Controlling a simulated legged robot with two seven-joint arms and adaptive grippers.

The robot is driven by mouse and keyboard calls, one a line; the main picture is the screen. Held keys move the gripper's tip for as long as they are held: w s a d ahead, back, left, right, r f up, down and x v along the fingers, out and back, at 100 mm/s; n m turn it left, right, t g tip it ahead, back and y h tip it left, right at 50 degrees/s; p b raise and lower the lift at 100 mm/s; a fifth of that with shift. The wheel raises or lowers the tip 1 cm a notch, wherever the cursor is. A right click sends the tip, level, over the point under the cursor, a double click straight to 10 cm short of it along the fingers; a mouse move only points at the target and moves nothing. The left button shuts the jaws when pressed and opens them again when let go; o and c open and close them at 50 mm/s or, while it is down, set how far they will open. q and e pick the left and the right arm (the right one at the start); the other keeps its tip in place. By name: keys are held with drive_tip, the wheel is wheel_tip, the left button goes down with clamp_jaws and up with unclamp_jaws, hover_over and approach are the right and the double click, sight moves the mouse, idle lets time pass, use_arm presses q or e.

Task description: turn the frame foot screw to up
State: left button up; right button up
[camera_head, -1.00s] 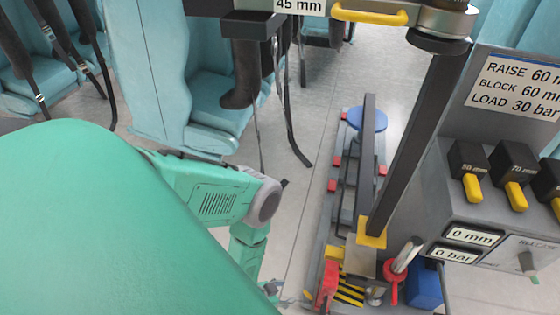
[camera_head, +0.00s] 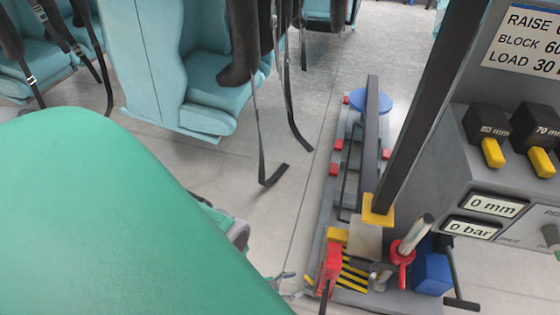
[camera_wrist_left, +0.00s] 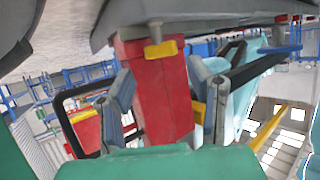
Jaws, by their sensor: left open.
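My left gripper (camera_head: 288,283) shows only in part at the bottom of the head view, left of the floor frame (camera_head: 322,225). In the left wrist view its two grey fingers (camera_wrist_left: 160,105) are spread apart, with a red block (camera_wrist_left: 165,88) between or beyond them; I cannot tell if they touch it. A red upright piece (camera_head: 331,262) stands at the frame's near end, just right of the gripper. Beside it are a red collar with a grey handle (camera_head: 402,249) and a blue block (camera_head: 432,273). I cannot tell which part is the foot screw. My right gripper is not in view.
A dark slanted post (camera_head: 432,95) rises from a yellow foot (camera_head: 378,210). A grey console (camera_head: 470,160) with black-and-yellow levers and displays reading 0 mm and 0 bar stands right. Teal seats (camera_head: 215,80) with hanging straps (camera_head: 275,174) are behind.

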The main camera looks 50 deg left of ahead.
sight(307, 280)
use_arm(q)
drive_tip(key=b+x, duration=0.2)
drive_tip(key=x, duration=0.3)
drive_tip(key=shift+f, duration=0.1)
drive_tip(key=shift+d+n, duration=0.15)
drive_tip(key=shift+n, duration=0.15)
drive_tip(key=shift+n+y, duration=0.4)
drive_tip(key=shift+y, duration=0.3)
drive_tip(key=shift+w+a+m+h, duration=0.1)
drive_tip(key=shift+a+m+h, duration=0.15)
drive_tip(key=shift+m+h, duration=0.35)
drive_tip(key=shift+m, duration=0.1)
drive_tip(key=p+v, duration=0.6)
drive_tip(key=v, duration=0.8)
drive_tip(key=w+d+r+n+g+y+p, duration=0.2)
drive_tip(key=w+r+g+p, duration=0.25)
drive_tip(key=r, duration=0.35)
wheel_tip(307, 280, up, 13)
drive_tip(key=s+g+y+p, duration=0.1)
drive_tip(key=s+g+p, duration=0.1)
drive_tip(key=g+p, duration=0.2)
drive_tip(key=shift+s+n+y, duration=0.2)
drive_tip(key=shift+n+y, duration=0.1)
drive_tip(key=shift+y, duration=0.1)
